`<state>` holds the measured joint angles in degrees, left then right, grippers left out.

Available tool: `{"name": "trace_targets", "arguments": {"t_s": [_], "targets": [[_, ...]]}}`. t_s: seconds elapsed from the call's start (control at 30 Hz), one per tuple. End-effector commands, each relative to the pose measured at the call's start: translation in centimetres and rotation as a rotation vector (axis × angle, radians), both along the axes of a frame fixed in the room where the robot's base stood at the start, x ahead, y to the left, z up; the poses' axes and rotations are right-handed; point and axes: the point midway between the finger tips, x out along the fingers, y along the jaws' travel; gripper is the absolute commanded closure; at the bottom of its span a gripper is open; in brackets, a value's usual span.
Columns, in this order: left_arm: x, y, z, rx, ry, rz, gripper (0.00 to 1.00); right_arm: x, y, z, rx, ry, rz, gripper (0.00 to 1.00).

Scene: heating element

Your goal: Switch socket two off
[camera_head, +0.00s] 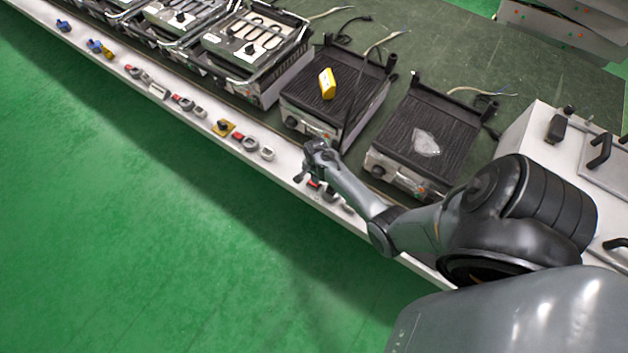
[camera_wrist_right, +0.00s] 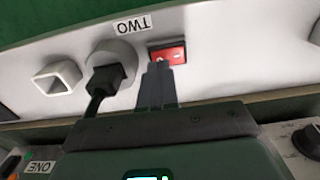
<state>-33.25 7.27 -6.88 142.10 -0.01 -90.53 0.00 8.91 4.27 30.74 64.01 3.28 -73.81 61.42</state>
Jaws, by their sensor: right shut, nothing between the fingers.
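In the head view my right gripper (camera_head: 305,172) is over the white strip, beside a red switch (camera_head: 313,184). My left gripper is not in view.
A ribbed grill (camera_head: 350,98) bearing a yellow block (camera_head: 327,84) and another grill (camera_head: 440,120) with a clear piece stand behind the strip. More sockets and switches line the strip (camera_head: 205,122). The green floor (camera_head: 150,220) in front is clear.

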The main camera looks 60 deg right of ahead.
Motion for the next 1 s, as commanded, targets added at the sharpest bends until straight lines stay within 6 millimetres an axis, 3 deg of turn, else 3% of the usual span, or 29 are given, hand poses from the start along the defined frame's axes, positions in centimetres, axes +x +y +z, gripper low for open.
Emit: {"name": "trace_targets", "arguments": {"t_s": [1.0], "targets": [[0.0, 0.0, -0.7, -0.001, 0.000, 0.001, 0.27, 0.0, 0.0, -1.1, 0.000, 0.000, 0.000, 1.00]]}}
